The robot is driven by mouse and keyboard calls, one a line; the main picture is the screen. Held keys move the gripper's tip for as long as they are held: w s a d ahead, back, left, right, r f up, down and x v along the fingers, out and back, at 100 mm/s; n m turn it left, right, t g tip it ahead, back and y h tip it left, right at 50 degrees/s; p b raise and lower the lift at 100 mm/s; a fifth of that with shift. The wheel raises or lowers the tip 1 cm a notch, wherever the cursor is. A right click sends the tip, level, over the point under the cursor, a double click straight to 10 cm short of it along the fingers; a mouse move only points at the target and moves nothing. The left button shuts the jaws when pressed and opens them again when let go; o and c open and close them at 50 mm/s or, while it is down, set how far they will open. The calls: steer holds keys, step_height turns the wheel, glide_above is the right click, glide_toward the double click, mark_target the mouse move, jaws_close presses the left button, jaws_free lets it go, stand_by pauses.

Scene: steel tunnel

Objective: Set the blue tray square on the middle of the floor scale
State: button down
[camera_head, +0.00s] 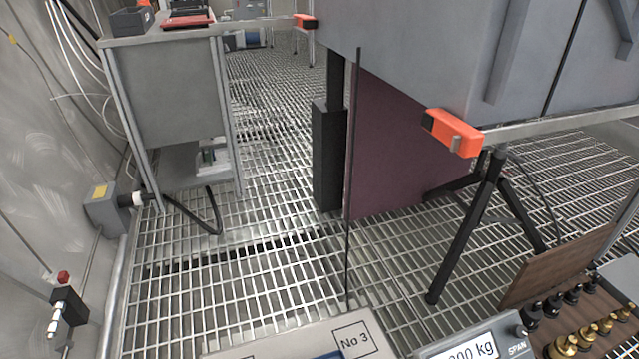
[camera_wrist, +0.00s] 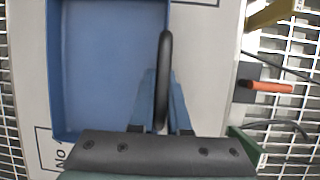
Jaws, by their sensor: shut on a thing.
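The blue tray (camera_wrist: 105,60) fills the upper left of the wrist view, its far end cut off by the frame. My gripper (camera_wrist: 162,90) is at its right side, shut on the tray's dark curved handle (camera_wrist: 164,50). The pale grey floor scale plate (camera_wrist: 208,60) lies beneath, with a printed outline and a "No" label at lower left. The tray's sides look nearly parallel to the plate's edges. I cannot tell whether it touches the plate. In the head view the scale plate (camera_head: 290,344), marked "No 3", and a sliver of blue show at the bottom edge.
Beside the scale are a kg display (camera_head: 475,347) and a wooden box (camera_head: 565,265) with brass and dark weights. A tripod (camera_head: 465,230) stands behind. An orange-handled item (camera_wrist: 270,87) lies right of the plate. Open steel grating (camera_head: 240,290) lies behind the scale.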

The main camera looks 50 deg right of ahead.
steer(key=c, duration=0.9)
jaws_free()
steer(key=shift+f, duration=0.1)
steer(key=p+v, duration=0.8)
steer(key=v, duration=0.4)
